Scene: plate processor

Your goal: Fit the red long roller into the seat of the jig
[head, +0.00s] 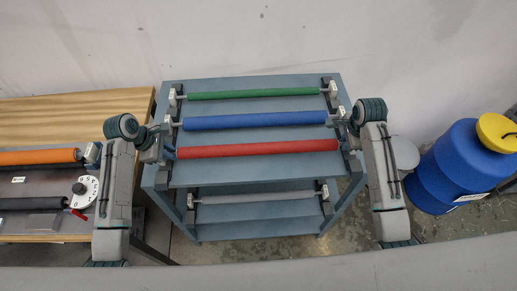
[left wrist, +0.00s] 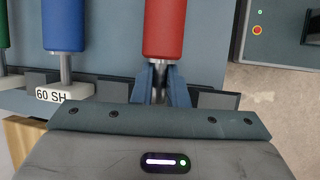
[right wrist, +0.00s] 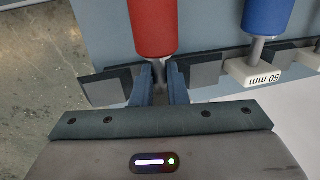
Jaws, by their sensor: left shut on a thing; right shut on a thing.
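The red long roller (head: 258,149) lies crosswise over the front of the blue cart's top shelf, level with the front of its end supports. My left gripper (head: 172,153) is shut on its left shaft end, and the left wrist view shows the fingers (left wrist: 160,76) around the metal shaft. My right gripper (head: 343,144) is shut on its right shaft end, also seen in the right wrist view (right wrist: 160,76). Dark support blocks (right wrist: 110,85) flank the shaft. I cannot tell whether the roller rests in them or is lifted. I cannot single out the jig.
Blue (head: 255,120) and green (head: 254,93) rollers lie just behind; a grey roller (head: 255,198) lies on the lower shelf. A wooden table (head: 60,115) at left bears a machine with an orange roller (head: 38,157) and a dial (head: 84,191). A blue barrel (head: 450,170) stands right.

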